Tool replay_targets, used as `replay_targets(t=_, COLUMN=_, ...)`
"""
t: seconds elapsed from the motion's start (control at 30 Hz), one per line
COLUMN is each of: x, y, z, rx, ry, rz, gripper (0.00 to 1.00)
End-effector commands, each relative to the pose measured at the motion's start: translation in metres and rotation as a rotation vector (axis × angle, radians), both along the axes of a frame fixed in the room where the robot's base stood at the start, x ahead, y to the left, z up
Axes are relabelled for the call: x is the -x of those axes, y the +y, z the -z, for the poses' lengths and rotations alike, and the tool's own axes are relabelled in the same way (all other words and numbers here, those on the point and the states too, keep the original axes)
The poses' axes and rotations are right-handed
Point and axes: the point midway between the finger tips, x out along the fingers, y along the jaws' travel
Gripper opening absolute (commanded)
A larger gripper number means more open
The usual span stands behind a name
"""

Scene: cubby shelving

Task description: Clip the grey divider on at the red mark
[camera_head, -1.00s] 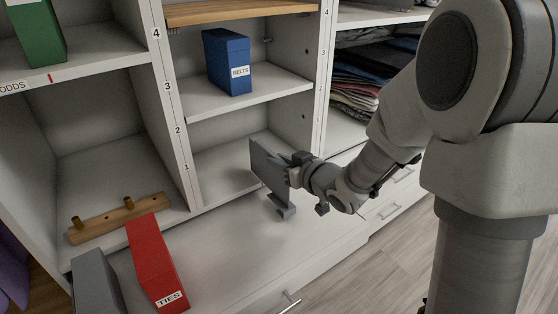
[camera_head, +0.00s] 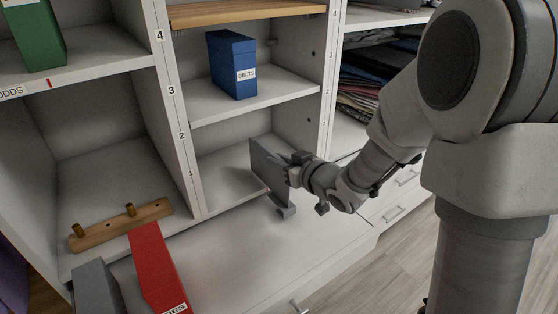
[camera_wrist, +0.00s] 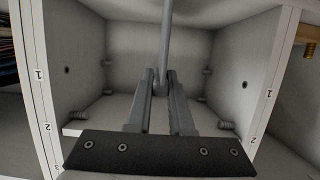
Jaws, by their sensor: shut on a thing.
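The grey divider (camera_head: 265,165) is a thin upright plate with a foot-like clip at its lower end. It is held at the front of the low middle cubby, above the white ledge. My gripper (camera_head: 291,170) is shut on it from the right. In the wrist view the divider (camera_wrist: 166,40) stands edge-on between the two fingers (camera_wrist: 160,88), with the cubby interior behind. A small red mark (camera_head: 48,83) shows on the upper left shelf's front edge, beside a label ending in "ODDS". The divider hides part of the low cubby's front edge.
A blue BELTS box (camera_head: 232,65) stands on the shelf above. A red TIES box (camera_head: 157,268), another grey piece (camera_head: 97,288) and a wooden peg rail (camera_head: 120,225) are at lower left. A green box (camera_head: 38,35) is upper left. Folded clothes (camera_head: 365,85) lie at right.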

Motion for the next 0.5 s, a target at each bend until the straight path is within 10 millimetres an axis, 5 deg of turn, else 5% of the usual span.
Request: replay_targets(t=0.5, x=-0.037, y=0.025, z=0.0, rx=0.0, ry=-0.001, rz=-0.001, gripper=0.0)
